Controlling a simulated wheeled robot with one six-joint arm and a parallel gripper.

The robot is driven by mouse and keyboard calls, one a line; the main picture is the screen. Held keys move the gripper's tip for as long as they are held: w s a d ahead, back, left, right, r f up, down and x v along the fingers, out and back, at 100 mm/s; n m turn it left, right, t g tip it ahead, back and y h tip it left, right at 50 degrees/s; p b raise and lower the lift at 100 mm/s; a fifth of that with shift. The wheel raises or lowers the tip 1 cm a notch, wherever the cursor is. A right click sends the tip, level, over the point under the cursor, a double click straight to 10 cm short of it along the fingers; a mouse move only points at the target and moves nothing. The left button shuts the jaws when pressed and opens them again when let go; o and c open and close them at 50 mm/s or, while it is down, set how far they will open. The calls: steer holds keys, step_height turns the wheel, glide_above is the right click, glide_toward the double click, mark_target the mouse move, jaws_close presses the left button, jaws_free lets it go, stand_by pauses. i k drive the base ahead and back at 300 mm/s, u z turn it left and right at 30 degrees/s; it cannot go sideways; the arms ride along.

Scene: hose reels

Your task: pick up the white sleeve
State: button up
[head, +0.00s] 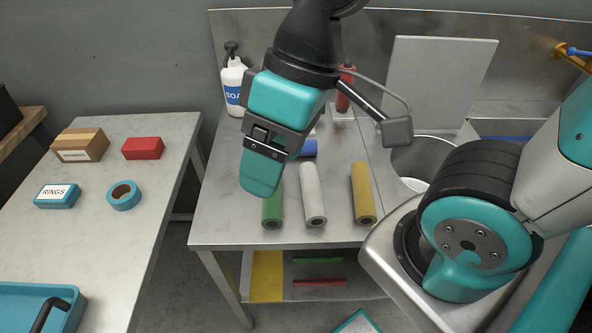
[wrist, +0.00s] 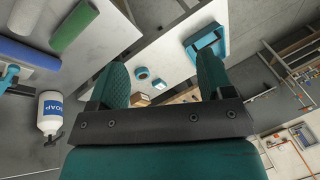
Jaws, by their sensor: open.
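The white sleeve (head: 313,196) lies on the metal bench, its hollow end facing me, between a green sleeve (head: 273,208) and a yellow sleeve (head: 363,195). In the wrist view, the white sleeve (wrist: 27,14) is at the top left corner, partly cut off. My gripper (head: 262,172) is in the air, up and to the left of the white sleeve in the head view, apart from it. It hides part of the green sleeve. In the wrist view, my gripper (wrist: 160,78) has its fingers spread with nothing between them.
A blue sleeve (head: 308,149) lies behind the white one. A soap bottle (head: 234,84) and a red bottle (head: 345,90) stand farther back. A round sink (head: 425,160) is at right. The left table (head: 120,225) holds boxes and tape. The bench's front left is clear.

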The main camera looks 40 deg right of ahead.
mark_target(316, 216)
steer(key=z, duration=1.9)
steer(key=k, duration=1.05)
steer(key=u, duration=1.75)
steer(key=i, duration=0.5)
steer(key=u, duration=0.05)
